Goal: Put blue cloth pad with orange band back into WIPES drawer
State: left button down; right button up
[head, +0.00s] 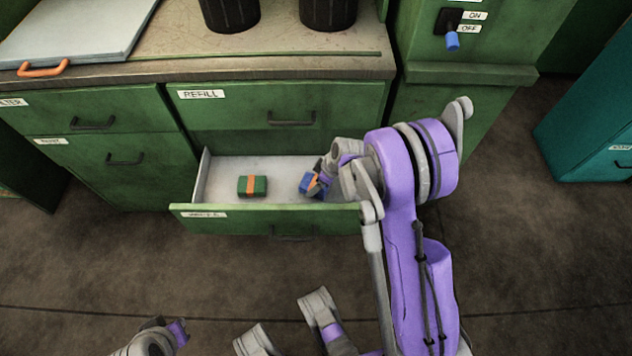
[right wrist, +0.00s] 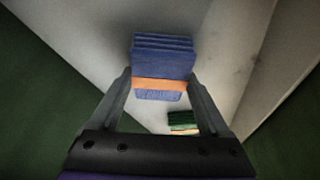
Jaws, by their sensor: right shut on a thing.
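The blue cloth pad with an orange band (head: 308,184) is between the fingers of my right gripper (head: 318,182), over the right part of the open drawer (head: 280,219). In the right wrist view the pad (right wrist: 163,58) shows its blue layers and orange band, with a finger of the gripper (right wrist: 160,84) on each side. I cannot tell whether the pad touches the drawer floor. The drawer's front label is too blurred to read surely. A green pad with an orange band (head: 252,187) lies in the drawer, left of the blue one. My left gripper does not show.
The drawer has pale walls and free floor around the green pad. A shut REFILL drawer (head: 285,105) is above it. More shut drawers (head: 110,160) stand to the left. Two dark containers (head: 328,12) stand on the worktop (head: 250,50). A teal cabinet (head: 590,130) is at right.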

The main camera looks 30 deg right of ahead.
jog(key=shift+f, duration=0.15)
jog(key=o, duration=1.2)
jog(key=shift+c, duration=0.2)
